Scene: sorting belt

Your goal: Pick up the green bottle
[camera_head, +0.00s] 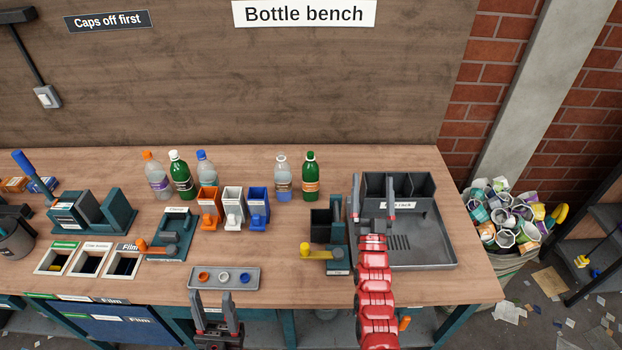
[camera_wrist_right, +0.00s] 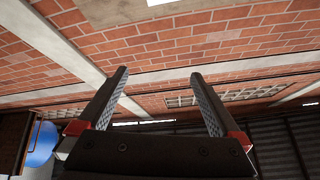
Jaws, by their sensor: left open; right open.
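Two green bottles stand upright at the back of the bench in the head view. One green bottle with a white cap (camera_head: 181,176) is in the left group, between two clear bottles. The other green bottle, with an orange label (camera_head: 310,178), stands further right beside a clear bottle. My right gripper (camera_head: 373,192) is open and empty, right of that second bottle, over the grey tray area. In the right wrist view its two fingers (camera_wrist_right: 160,100) are apart with nothing between them. My left gripper (camera_head: 213,298) is open and empty at the bench's front edge, well away from both bottles.
Clear bottles with an orange cap (camera_head: 157,178), a blue cap (camera_head: 206,168) and no visible coloured cap (camera_head: 282,180) stand close by. Orange, white and blue bins (camera_head: 233,206), a cap tray (camera_head: 240,270), a clamp (camera_head: 172,232) and a grey sorting tray (camera_head: 440,250) occupy the bench.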

